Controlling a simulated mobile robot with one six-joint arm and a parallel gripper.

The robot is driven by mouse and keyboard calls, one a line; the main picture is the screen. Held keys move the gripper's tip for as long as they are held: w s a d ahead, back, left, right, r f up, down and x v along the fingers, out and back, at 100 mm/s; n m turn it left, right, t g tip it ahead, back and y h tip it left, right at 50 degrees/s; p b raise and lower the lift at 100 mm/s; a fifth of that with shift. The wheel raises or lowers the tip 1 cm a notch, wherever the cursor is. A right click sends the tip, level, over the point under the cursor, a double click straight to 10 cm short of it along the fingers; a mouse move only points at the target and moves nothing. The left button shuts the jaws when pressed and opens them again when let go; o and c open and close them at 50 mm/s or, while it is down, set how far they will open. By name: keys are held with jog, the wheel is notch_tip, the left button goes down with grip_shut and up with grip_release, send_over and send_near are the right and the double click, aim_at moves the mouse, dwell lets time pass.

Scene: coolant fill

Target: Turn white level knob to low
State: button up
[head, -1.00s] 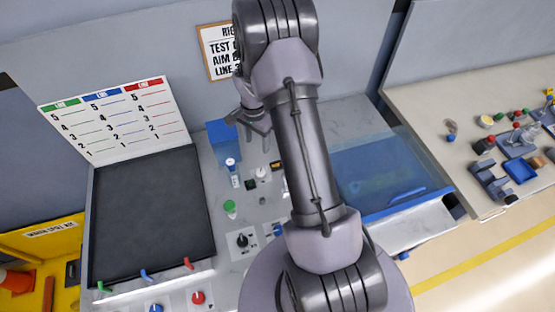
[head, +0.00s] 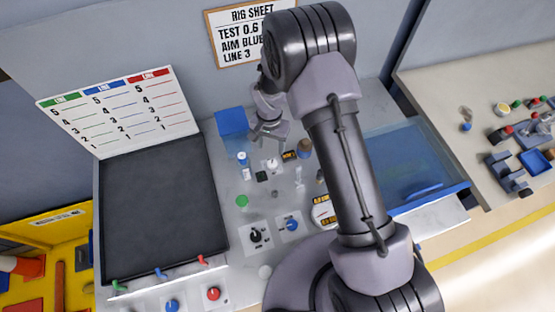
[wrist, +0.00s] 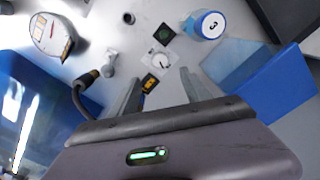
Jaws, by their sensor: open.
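The white level knob (head: 271,164) stands on a pale plate on the grey bench, just in front of my gripper in the head view. It also shows in the wrist view (wrist: 158,63), a little beyond the fingertips. My gripper (head: 271,138) is open and empty above the bench; its two spread fingers show in the wrist view (wrist: 160,85). The knob lies roughly in line with the gap between them, apart from both. Its pointer setting is too small to read.
A blue-and-white cylinder marked 3 (wrist: 210,24) and a blue block (head: 231,121) stand close by. A black-and-yellow label (wrist: 149,82) lies beside the knob. Black (head: 256,236) and blue (head: 291,224) knobs sit nearer. A clear blue tank (head: 405,165) stands to the right.

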aim_at(272, 164)
notch_tip(272, 164, down, 12)
jog(key=shift+d+f, duration=0.1)
